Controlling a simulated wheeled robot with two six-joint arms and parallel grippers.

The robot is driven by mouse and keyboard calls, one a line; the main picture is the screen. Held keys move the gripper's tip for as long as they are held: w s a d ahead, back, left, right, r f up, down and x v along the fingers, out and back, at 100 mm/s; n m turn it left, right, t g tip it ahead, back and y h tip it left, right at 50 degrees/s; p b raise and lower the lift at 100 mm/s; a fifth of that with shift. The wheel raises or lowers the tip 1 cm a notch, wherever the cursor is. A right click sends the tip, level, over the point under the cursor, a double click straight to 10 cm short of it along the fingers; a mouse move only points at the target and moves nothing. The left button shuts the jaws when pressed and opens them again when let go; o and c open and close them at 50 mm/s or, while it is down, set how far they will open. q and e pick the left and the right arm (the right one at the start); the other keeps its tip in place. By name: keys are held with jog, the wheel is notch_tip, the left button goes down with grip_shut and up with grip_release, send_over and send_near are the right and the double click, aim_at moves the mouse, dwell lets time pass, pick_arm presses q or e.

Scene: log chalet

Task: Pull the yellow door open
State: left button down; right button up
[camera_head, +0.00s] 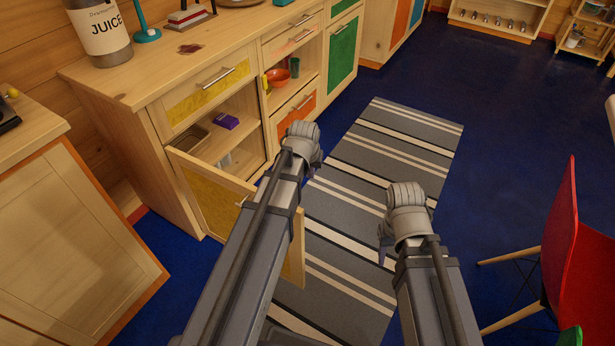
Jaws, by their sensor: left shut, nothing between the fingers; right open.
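The yellow door (212,203) is a wooden-framed cabinet door with a yellow panel, under a yellow-fronted drawer (201,95). It stands swung out from the cabinet, and the shelves behind it show. My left arm crosses in front of it and hides much of its middle and right part; a bit of its handle shows beside the arm. My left gripper (302,150) is shut and empty, beyond the door near the cabinet front; its fingers are mostly hidden by the wrist. My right gripper (391,240) is open and empty above the striped rug, right of the door.
An orange bowl (277,77) stands on the neighbouring open shelf. A red chair (566,235) stands at the right. The striped rug (350,200) and blue floor are mostly clear.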

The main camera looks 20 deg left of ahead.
pick_arm(q)
jog(key=w+p+v, duration=0.1)
jog(key=p+v, duration=0.8)
jog(key=shift+a+r, duration=0.3)
jog(key=shift+r, duration=0.15)
jog(key=s+d+f+m+g, duration=0.1)
jog(key=s+d+m+g, duration=0.35)
jog(key=s+d, duration=1.25)
notch_tip(320, 180, up, 14)
jog(key=p, duration=1.4)
jog(key=shift+s+a+m+y, duration=0.25)
jog(key=shift+m+y, duration=0.1)
jog(key=shift+y, duration=0.05)
jog(key=shift+a+f+t, duration=0.1)
jog(key=shift+f+t, duration=0.05)
jog(key=shift+t, duration=0.1)
